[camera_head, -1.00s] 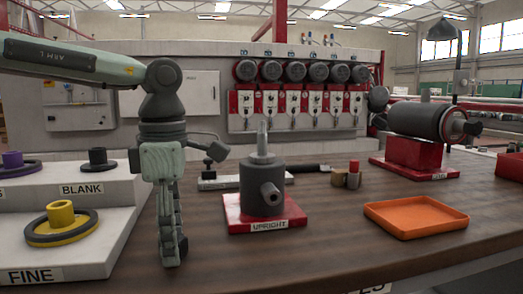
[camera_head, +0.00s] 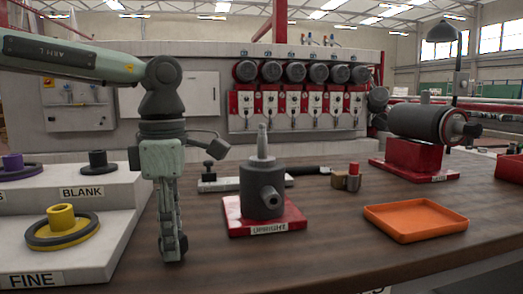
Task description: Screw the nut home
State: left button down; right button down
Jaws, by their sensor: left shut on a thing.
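My left gripper (camera_head: 173,248) points straight down over the front left of the wooden bench. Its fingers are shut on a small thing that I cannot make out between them. To its right, the UPRIGHT unit, a dark grey cylinder (camera_head: 258,178) with a stub on its side, stands on a red base (camera_head: 293,213). A pale threaded-looking spindle (camera_head: 262,140) rises from its top. The gripper is apart from this unit. I cannot pick out a nut for certain. My right gripper is not in view.
White steps at left carry a yellow wheel (camera_head: 62,232), a BLANK dark wheel (camera_head: 98,166) and a purple one (camera_head: 14,166). An orange tray (camera_head: 415,220) lies at right. A horizontal grey unit (camera_head: 415,122) stands behind it on red. Small brass and red pieces (camera_head: 348,180) stand mid-bench.

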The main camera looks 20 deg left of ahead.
pick_arm(q)
jog(key=shift+r+p, duration=2)
jog(key=shift+r, duration=1.05)
